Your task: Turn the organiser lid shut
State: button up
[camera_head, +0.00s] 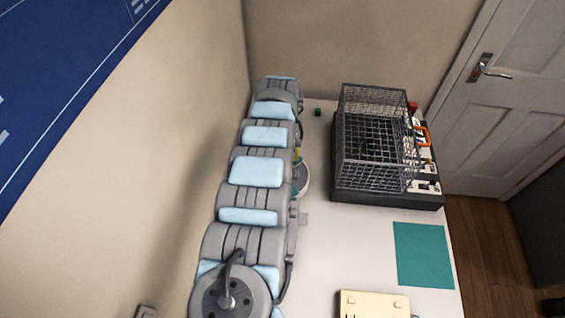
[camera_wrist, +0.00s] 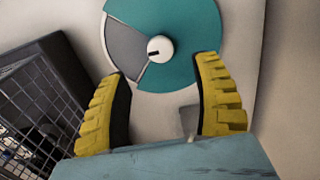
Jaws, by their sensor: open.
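The organiser is round with a pale rim. In the wrist view its teal lid (camera_wrist: 195,30) fills the top middle, with a grey wedge (camera_wrist: 124,46) showing on the left side. A white knob (camera_wrist: 160,48) with a dark mark sits at its centre. In the head view the organiser (camera_head: 303,180) is mostly hidden behind my arm. My gripper (camera_wrist: 163,68) is open, its two yellow ridged fingers apart below the knob in the picture, with nothing between them. I cannot tell how far above the lid the fingertips are.
A wire cage (camera_head: 375,140) on a dark base (camera_head: 385,197) stands right of the organiser; it also shows at left in the wrist view (camera_wrist: 35,110). A teal mat (camera_head: 424,255) and a cream box (camera_head: 373,304) lie nearer. A small green block (camera_head: 318,111) is at the back.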

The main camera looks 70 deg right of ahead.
jog(key=shift+r, duration=1.35)
